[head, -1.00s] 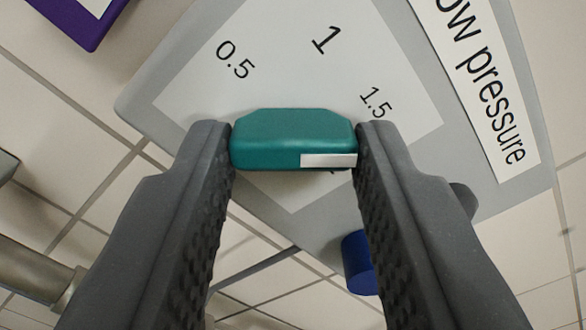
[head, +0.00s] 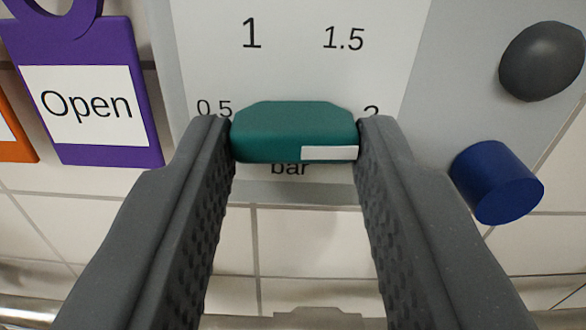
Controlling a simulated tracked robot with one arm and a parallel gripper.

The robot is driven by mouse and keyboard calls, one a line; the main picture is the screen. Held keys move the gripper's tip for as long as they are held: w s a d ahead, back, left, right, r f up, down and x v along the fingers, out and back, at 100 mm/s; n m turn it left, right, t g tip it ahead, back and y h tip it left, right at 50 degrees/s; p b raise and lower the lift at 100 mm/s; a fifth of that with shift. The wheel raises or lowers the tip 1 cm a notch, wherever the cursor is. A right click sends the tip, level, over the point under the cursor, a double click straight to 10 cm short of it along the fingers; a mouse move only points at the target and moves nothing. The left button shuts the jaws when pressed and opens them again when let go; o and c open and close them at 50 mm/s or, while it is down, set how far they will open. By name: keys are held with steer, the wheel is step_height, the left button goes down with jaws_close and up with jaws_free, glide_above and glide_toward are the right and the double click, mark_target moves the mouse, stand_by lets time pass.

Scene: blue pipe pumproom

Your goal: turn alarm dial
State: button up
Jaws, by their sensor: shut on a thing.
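The alarm dial is a teal knob (head: 292,130) with a white pointer mark at its lower right end. It sits on a white scale plate (head: 296,75) reading 0.5, 1, 1.5, 2 and "bar". The white mark lies on the right side, just below the 2. My gripper (head: 295,135) is shut on the knob, with one dark finger on its left side and one on its right. The fingers cover part of the scale's lower edge.
On the grey panel (head: 430,100) right of the scale are a dark grey round knob (head: 541,61) and a blue cylindrical knob (head: 497,182), close to my right finger. A purple "Open" tag (head: 88,100) hangs at left. White tiles (head: 60,225) lie behind.

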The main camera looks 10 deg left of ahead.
steer(key=shift+d+m, duration=0.1)
steer(key=shift+m, duration=0.4)
steer(key=o, duration=1)
steer(key=shift+w+f, duration=0.1)
steer(key=shift+w, duration=0.1)
steer(key=shift+s, duration=0.15)
steer(key=shift+s, duration=0.35)
steer(key=b+v, duration=0.5)
steer(key=v, duration=0.8)
